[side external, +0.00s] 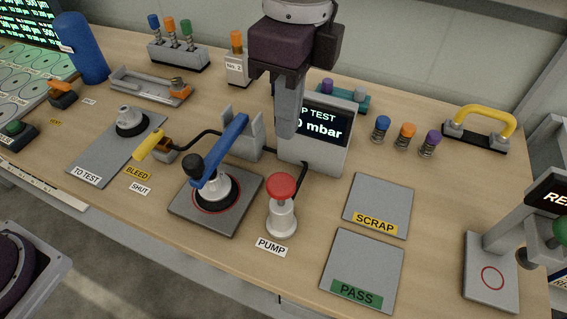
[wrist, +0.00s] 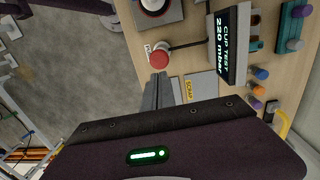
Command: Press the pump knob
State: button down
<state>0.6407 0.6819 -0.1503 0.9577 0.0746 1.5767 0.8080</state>
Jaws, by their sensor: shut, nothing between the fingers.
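The pump knob (side external: 281,186) is a red mushroom cap on a white cylinder, standing upright behind the PUMP label (side external: 271,246). It also shows in the wrist view as a red disc (wrist: 160,59) just beyond my fingertips. My gripper (side external: 287,134) is shut and empty, pointing down, higher in the picture than the knob and apart from it. In the wrist view, my gripper (wrist: 158,76) shows its fingers together. The cup test display (wrist: 228,45) reads 220 mbar; my fingers partly hide it in the side view.
A blue lever (side external: 225,148) with a black ball lies over a white cup on the grey test plate (side external: 240,213), left of the knob. A yellow bleed handle (side external: 152,144) is further left. SCRAP (side external: 382,195) and PASS (side external: 370,262) plates lie empty to the right.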

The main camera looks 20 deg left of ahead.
aim_at(283, 181)
jog(key=f, duration=1)
jog(key=shift+s+a, duration=0.15)
jog(key=shift+s, duration=0.2)
jog(key=shift+f, duration=1.8)
notch_tip(283, 181, up, 14)
jog(key=shift+w+d+r, duration=0.2)
jog(key=shift+w+d, duration=0.05)
jog(key=shift+w, duration=0.2)
